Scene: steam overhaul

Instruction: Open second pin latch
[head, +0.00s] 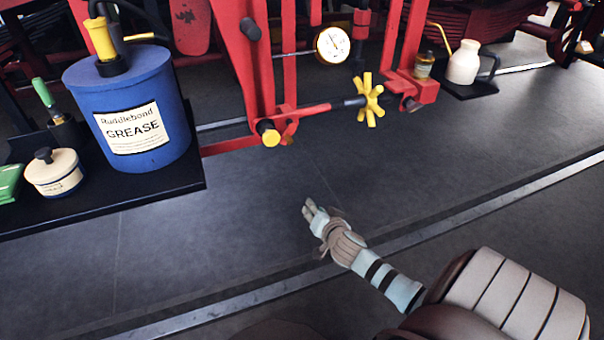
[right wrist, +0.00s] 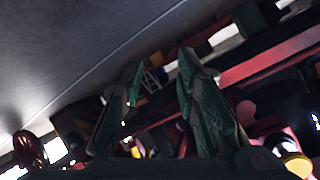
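My right gripper (head: 312,210) is over the dark floor in the lower middle of the head view, apart from the red frame (head: 262,80). In the right wrist view its two green-padded fingers (right wrist: 160,85) stand apart with nothing held between them. On the frame's lower end is a yellow-capped round fitting (head: 268,133). A red rod runs right from it to a yellow star-shaped handwheel (head: 370,99). I cannot tell which part is the second pin latch. My left gripper is not in view.
A blue grease drum (head: 135,108) and a cream lidded pot (head: 54,172) stand on a black shelf at left. A pressure gauge (head: 332,44) is on the frame. A cream oil can (head: 463,63) stands at upper right. The grey floor around my right gripper is clear.

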